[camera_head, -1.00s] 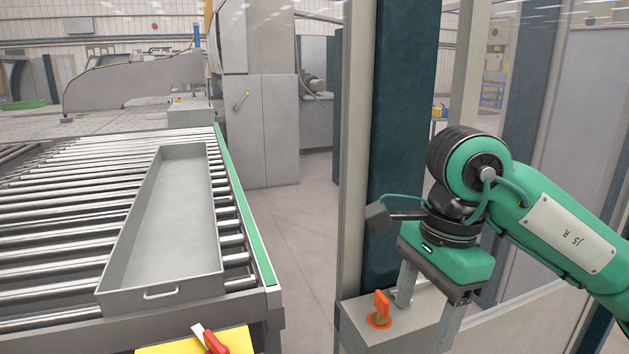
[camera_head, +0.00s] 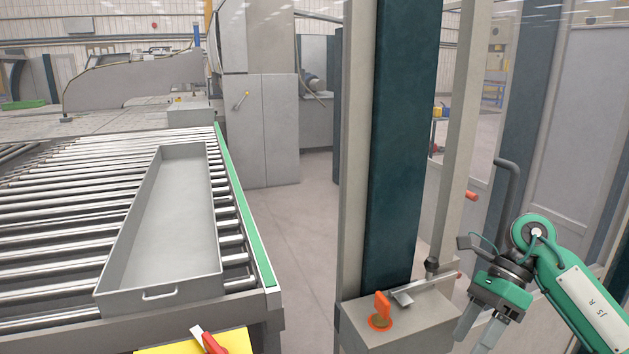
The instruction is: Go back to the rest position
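My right gripper (camera_head: 482,332) is at the lower right in the head view, pointing down, with its two grey fingers apart and nothing seen between them. It is to the right of the grey box (camera_head: 410,335) with the orange knob (camera_head: 382,305) and a metal latch bar (camera_head: 425,288) on top, apart from them as far as I can tell. The fingertips are close to the bottom edge of the picture. My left gripper is not in view.
A long grey metal tray (camera_head: 165,235) lies on the roller conveyor (camera_head: 60,240) at the left. A yellow box with a red switch (camera_head: 212,342) is at the bottom. A dark green post (camera_head: 403,140) stands in the middle. Floor (camera_head: 310,220) is clear between conveyor and post.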

